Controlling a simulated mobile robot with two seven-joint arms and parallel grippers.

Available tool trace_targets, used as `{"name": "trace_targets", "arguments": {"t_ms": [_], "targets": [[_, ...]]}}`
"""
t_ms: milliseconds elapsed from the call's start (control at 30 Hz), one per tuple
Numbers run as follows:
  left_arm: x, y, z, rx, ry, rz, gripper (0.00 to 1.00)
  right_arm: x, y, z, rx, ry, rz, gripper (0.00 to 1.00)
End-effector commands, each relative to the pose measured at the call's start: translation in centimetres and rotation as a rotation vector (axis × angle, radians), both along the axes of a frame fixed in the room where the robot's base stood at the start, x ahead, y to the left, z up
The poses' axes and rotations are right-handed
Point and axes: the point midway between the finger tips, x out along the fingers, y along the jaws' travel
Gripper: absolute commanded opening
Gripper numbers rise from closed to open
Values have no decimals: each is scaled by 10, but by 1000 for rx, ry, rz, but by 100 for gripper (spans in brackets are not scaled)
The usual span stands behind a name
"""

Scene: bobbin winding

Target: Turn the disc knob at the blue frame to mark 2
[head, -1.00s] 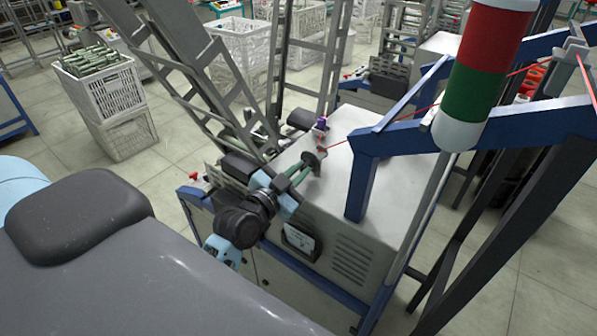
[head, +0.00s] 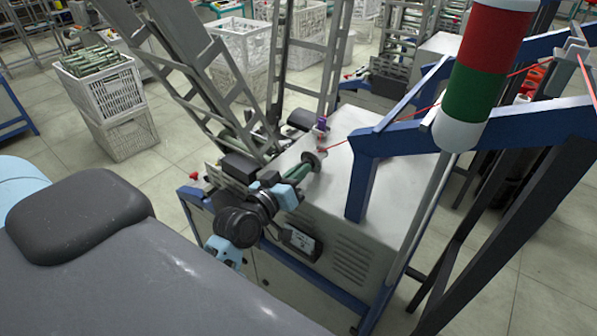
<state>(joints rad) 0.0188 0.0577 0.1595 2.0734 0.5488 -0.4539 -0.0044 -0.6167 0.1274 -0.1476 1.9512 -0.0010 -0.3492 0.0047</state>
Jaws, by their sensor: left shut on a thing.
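My left gripper (head: 287,190) reaches over the front edge of the grey machine (head: 345,190). Its light-blue fingers are shut on the near part of a green bobbin (head: 302,173), which ends in a grey round flange on the far side. The grip itself is partly hidden by the dark wrist. The blue frame (head: 440,133) stands at the right, with a beam on a short post by the machine top. I cannot make out a disc knob or its marks. My right gripper is out of view.
A red and green signal light (head: 480,85) stands in front of the blue frame. A red thread (head: 425,108) runs to the machine. A sloping metal rack (head: 195,75) rises behind my arm. A white crate (head: 102,88) of bobbins stands at left.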

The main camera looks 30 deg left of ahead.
Motion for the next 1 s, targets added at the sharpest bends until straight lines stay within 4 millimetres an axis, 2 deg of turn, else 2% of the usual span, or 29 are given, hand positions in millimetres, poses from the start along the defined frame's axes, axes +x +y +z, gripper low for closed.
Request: {"name": "trace_targets", "arguments": {"t_ms": [300,767,800,933,1000], "targets": [[0,0,0,-92,8,0,0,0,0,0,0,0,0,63],[0,0,0,-101,9,0,0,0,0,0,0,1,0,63],[0,0,0,-101,9,0,13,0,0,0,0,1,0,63],[0,0,0,-101,9,0,30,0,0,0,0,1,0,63],[0,0,0,-101,9,0,31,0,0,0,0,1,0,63]]}}
